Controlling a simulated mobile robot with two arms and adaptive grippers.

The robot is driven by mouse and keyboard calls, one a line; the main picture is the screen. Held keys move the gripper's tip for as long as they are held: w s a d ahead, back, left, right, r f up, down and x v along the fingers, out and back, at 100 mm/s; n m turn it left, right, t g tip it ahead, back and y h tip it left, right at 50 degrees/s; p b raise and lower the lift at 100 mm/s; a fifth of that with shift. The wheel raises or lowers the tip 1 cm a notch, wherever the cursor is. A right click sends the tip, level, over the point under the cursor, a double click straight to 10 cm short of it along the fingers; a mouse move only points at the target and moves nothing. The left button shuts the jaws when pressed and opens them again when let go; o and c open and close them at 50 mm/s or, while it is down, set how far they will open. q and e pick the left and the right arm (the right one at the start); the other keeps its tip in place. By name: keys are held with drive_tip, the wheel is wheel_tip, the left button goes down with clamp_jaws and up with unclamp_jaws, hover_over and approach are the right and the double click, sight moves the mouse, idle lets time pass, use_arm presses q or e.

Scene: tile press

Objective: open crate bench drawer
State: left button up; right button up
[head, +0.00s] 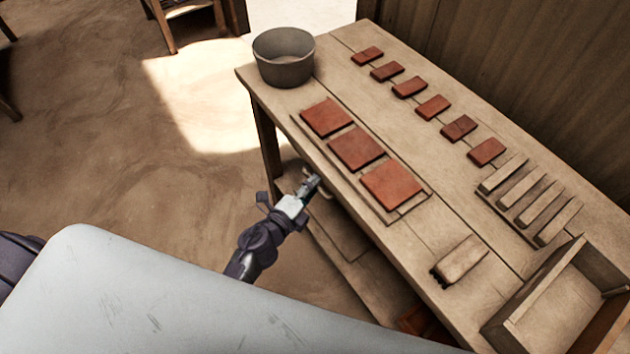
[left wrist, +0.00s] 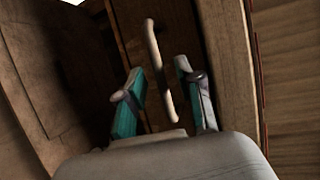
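The wooden bench (head: 345,50) runs diagonally through the right half of the head view. My left gripper (head: 313,182) is at the bench's front edge, just below the top. In the left wrist view, a pale bar handle (left wrist: 160,70) stands on a dark wooden drawer front (left wrist: 130,30). My left gripper (left wrist: 163,92) has its two teal-padded fingers apart, one on each side of the handle's lower part, with visible gaps. The drawer front is mostly hidden in the head view, and I cannot tell how far it stands out. My right gripper is out of view.
On the bench are a grey bucket (head: 284,58), large red tiles (head: 356,148) on a board, small red tiles (head: 433,107), wooden bars (head: 540,203), a brush (head: 461,260) and an open wooden box (head: 560,305).

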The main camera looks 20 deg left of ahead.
use_arm(q)
drive_tip(key=shift+x, duration=0.85)
drive_tip(key=shift+c, duration=0.4)
clamp_jaws()
